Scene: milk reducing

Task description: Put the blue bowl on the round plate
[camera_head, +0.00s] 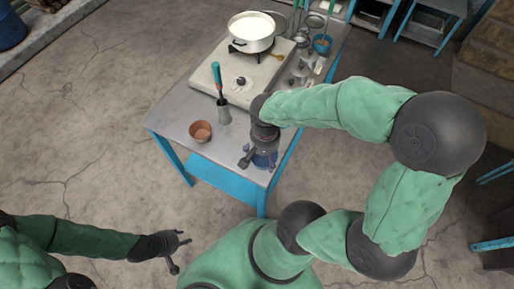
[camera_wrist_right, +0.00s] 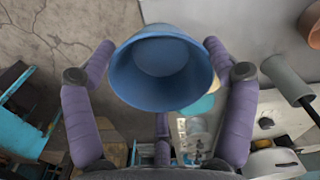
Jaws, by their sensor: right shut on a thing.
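The blue bowl (camera_wrist_right: 160,68) fills the upper middle of the right wrist view, between the fingers of my right gripper (camera_wrist_right: 160,75). In the head view my right gripper (camera_head: 262,150) is over the near right corner of the table and hides most of the bowl. A bit of the blue bowl (camera_head: 264,161) shows beneath it. My right gripper is shut on the bowl. My left gripper (camera_head: 182,250) is open and empty, low over the floor in front of the table. I cannot clearly pick out the round plate in either view.
The grey table (camera_head: 175,122) holds a brown bowl (camera_head: 200,131), a grey cup (camera_head: 224,114) with a red-and-teal-handled utensil, and a stove (camera_head: 262,75) bearing a white pot (camera_head: 251,32). Several small metal items line the right edge. The near left tabletop is partly clear.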

